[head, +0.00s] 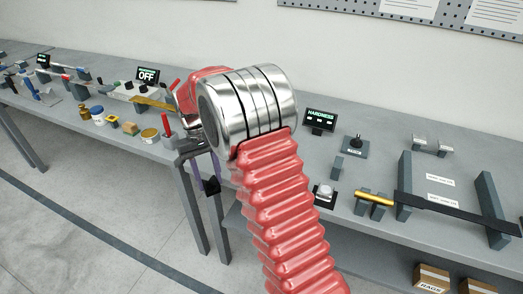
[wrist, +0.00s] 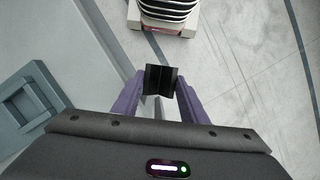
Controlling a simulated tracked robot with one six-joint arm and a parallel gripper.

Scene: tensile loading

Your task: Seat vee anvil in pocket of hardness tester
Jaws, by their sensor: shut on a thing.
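My gripper (wrist: 157,96) is shut on a small black block with a V-shaped groove, the vee anvil (wrist: 160,79), in the wrist view. The purple fingers hold it from both sides. In the head view my gripper (head: 209,172) hangs in front of the bench's front edge, partly hidden by my red and silver arm, with the dark anvil (head: 212,187) low at its tips. The hardness tester's display (head: 319,118), reading HARDNESS, stands on the bench right of my arm. The tester's pocket cannot be made out; my arm hides part of that area.
The grey bench (head: 375,170) runs across the head view. A small joystick-like device (head: 356,146), a brass-coloured bar (head: 375,197) on blocks and grey uprights (head: 404,185) stand at right. An OFF display (head: 147,75) and small jars stand left. The floor in front is clear.

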